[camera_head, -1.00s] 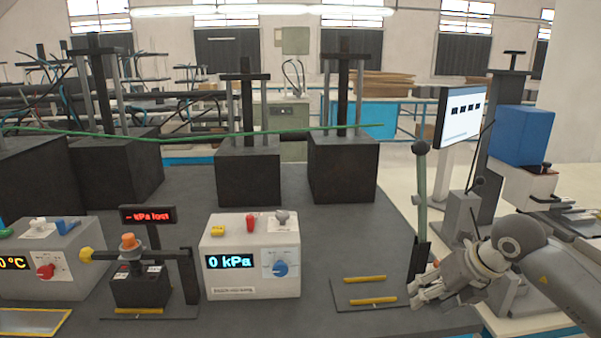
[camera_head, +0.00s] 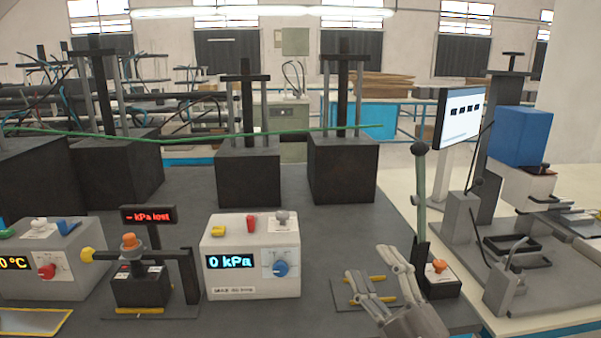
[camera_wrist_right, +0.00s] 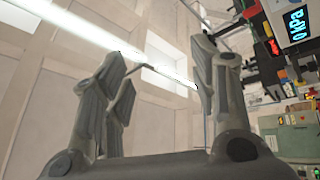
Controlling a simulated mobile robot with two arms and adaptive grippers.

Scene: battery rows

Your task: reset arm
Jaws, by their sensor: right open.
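My right gripper (camera_head: 378,274) is at the lower right of the head view, pointing up, its fingers spread and nothing between them. It is in front of the dark plate with yellow bars (camera_head: 350,293) and covers part of it. In the right wrist view the gripper (camera_wrist_right: 160,85) also shows open and empty, with the ceiling behind its fingers. The right arm behind the hand is mostly out of the head view. My left gripper is in neither view.
A white box reading 0 kPa (camera_head: 250,258) stands to the left. A monitor (camera_head: 460,118) is behind at the right.

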